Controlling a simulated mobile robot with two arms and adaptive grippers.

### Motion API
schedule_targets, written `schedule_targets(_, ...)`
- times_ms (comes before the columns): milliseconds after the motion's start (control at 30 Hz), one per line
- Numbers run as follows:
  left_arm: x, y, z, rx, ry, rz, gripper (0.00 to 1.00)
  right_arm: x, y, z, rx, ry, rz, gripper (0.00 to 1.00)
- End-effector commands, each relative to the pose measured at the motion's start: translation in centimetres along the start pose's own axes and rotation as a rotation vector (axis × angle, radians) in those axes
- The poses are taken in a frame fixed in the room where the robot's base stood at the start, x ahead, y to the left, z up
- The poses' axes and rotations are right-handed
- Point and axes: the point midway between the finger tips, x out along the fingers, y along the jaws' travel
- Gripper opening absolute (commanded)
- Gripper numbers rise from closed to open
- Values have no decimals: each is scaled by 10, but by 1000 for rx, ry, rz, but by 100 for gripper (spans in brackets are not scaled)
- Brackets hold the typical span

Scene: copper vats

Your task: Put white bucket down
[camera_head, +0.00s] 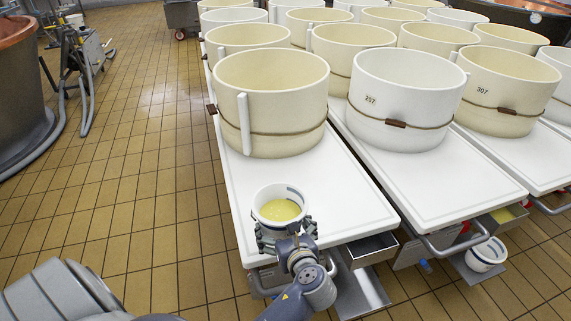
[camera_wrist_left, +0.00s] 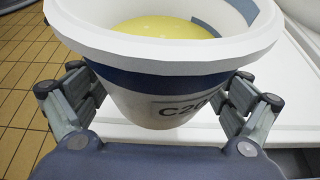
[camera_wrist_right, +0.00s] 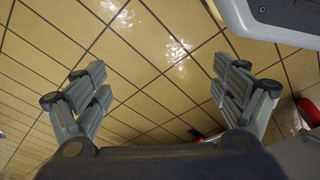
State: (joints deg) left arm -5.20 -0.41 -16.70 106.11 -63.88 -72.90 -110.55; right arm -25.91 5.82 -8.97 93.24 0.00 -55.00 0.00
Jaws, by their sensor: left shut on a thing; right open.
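The white bucket (camera_head: 272,192) has a blue band and holds yellow liquid. My left gripper (camera_head: 286,228) is shut on the bucket, with a finger on each side of it. The bucket is upright at the near edge of the left white table (camera_head: 330,200). In the left wrist view the bucket (camera_wrist_left: 150,85) shows a partly hidden label starting "C20". Whether its base touches the table is hidden. My right gripper (camera_wrist_right: 160,95) is open and empty above the tiled floor in the right wrist view; I cannot make it out in the head view.
A large cream tub (camera_head: 270,95) stands on the left table behind the bucket, with bare tabletop between them. Another white bucket (camera_head: 486,254) is low at right. Tiled floor is open at left.

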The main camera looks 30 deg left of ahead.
Motion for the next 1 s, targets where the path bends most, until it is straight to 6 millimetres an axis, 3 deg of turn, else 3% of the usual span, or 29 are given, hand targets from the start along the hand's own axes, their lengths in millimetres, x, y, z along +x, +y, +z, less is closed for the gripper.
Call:
schedule_targets(300, 59, -38, 19, -5, -9, -1, 44, -45, 3, -30, 5, 37, 4, 90)
schedule_targets(600, 105, -69, 33, -4, -8, -1, 44, -100, 6, -47, 10, 67, 9, 90)
schedule_targets(800, 121, -80, 39, -3, -7, -2, 44, -124, 6, -49, 12, 76, 12, 90)
schedule_targets(1000, 125, -82, 36, -2, -5, -2, 44, -135, 7, -50, 12, 82, 12, 90)
